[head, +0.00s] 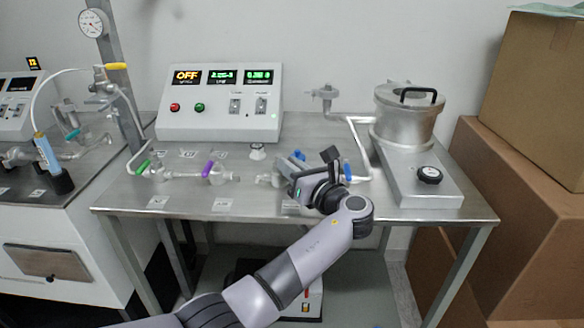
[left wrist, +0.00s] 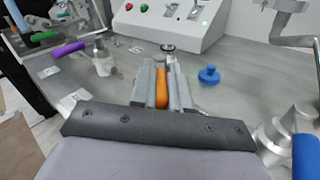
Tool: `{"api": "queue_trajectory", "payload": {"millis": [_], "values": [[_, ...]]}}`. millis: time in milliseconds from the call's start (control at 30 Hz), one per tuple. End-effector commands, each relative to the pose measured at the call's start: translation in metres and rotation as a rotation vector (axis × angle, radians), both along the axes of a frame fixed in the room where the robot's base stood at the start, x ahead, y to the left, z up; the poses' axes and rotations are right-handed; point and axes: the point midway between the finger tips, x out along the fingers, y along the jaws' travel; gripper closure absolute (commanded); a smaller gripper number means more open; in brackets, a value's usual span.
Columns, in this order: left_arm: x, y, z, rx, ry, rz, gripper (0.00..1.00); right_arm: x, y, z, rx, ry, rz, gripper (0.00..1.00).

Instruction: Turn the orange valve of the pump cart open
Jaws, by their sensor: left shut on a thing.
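The orange valve handle (left wrist: 161,90) shows in the left wrist view as a narrow upright strip between the two grey fingers of my left gripper (left wrist: 161,84). The gripper is shut on it, and the fingers hide its sides. In the head view my left gripper (head: 305,180) is at the front middle of the steel cart, and it hides the orange handle there. The pump cart's tabletop (head: 330,212) runs under the valve line. How far the valve is turned cannot be told. My right gripper is not in view.
Blue (head: 347,170), purple (head: 208,168) and green (head: 142,167) valve handles stand along the pipework. A control box (head: 220,120) stands behind, and a metal pot (head: 408,115) at the right. Cardboard boxes (head: 525,100) stack beside the cart. A blue knob (left wrist: 208,74) is right of my fingers.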

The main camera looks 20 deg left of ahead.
Motion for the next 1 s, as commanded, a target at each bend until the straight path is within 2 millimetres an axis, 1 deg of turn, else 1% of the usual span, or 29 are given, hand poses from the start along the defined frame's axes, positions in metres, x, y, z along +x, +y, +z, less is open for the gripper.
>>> {"api": "queue_trajectory", "payload": {"millis": [433, 467, 500, 533, 1000], "values": [[0.0008, 0.0014, 0.0024, 0.002, -0.004, 0.004, 1.00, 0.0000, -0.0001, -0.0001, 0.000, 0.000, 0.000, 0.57], [0.0008, 0.0014, 0.0024, 0.002, -0.004, 0.004, 0.78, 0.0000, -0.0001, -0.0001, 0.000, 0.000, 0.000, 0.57], [0.0008, 0.0014, 0.0024, 0.002, -0.004, 0.004, 0.65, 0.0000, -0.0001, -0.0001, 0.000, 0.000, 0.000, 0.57], [0.0007, 0.0013, 0.0023, 0.002, -0.004, 0.004, 0.59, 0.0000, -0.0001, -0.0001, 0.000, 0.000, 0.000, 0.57], [0.0008, 0.0024, 0.0008, 0.000, 0.000, 0.003, 0.59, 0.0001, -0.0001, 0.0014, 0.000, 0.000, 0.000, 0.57]]}}
